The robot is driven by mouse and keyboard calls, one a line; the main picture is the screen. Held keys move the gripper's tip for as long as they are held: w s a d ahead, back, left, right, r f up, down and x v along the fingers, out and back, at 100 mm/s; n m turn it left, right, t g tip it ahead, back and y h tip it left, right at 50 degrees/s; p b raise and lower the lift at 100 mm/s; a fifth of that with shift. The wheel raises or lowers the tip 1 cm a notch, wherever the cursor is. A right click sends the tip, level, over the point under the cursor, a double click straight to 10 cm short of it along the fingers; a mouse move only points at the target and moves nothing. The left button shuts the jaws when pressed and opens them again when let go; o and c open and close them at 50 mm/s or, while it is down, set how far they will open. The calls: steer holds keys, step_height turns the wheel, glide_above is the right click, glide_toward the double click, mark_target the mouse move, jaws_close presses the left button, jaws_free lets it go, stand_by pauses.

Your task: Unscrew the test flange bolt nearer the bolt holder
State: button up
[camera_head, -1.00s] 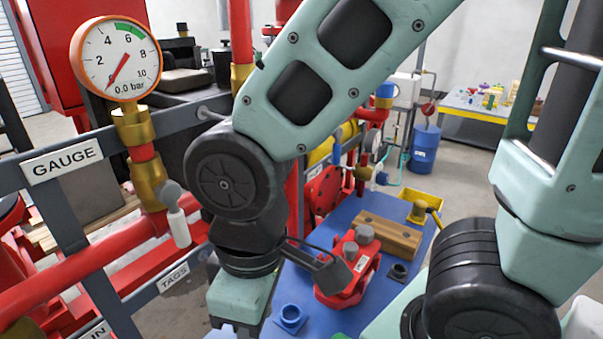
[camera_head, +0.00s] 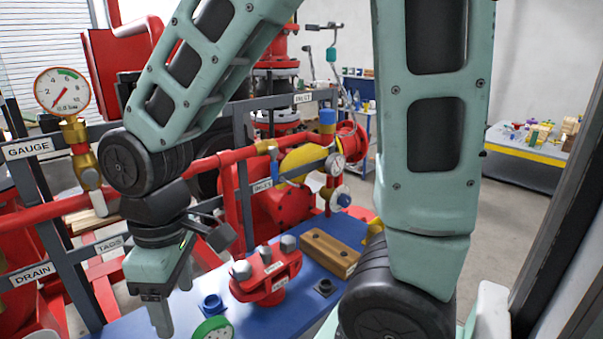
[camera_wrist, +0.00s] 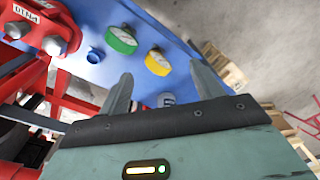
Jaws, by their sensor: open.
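The red test flange (camera_head: 262,284) sits on the blue bench top, with grey bolt heads on it: a left one (camera_head: 241,269), a middle one (camera_head: 264,254) and a right one (camera_head: 288,243). The wooden block (camera_head: 332,250) with dark holes on top lies right of the flange, closest to the right bolt; I cannot tell if it is the bolt holder. My gripper (camera_head: 174,294) is open and empty, pointing down left of the flange. In the wrist view, the flange (camera_wrist: 42,22) is cut off at the top left, outside my open fingers (camera_wrist: 163,88).
A blue socket (camera_head: 212,304) and a green-rimmed gauge (camera_head: 213,329) are on the bench between my gripper and the flange. A yellow-rimmed gauge (camera_wrist: 158,61) shows in the wrist view. A dark square piece (camera_head: 325,287) lies near the block. Red pipes and the grey rail border the left.

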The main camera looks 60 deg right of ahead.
steer(key=w+d+r+m+p, duration=0.1)
steer(key=w+d, duration=0.3)
steer(key=d, duration=0.5)
steer(key=w+d+r+p, duration=0.1)
steer(key=w+d, duration=0.4)
steer(key=d, duration=0.5)
steer(key=p, duration=0.1)
glide_toward(288, 240)
steer(key=shift+m+h, duration=0.4)
steer(key=f+p, duration=0.1)
steer(key=f, duration=0.1)
steer(key=f+p, duration=0.1)
steer(key=f, duration=0.2)
steer(key=f+p, duration=0.2)
steer(key=f, duration=0.1)
steer(key=shift+a+f, duration=0.25)
steer(key=shift+a, duration=0.15)
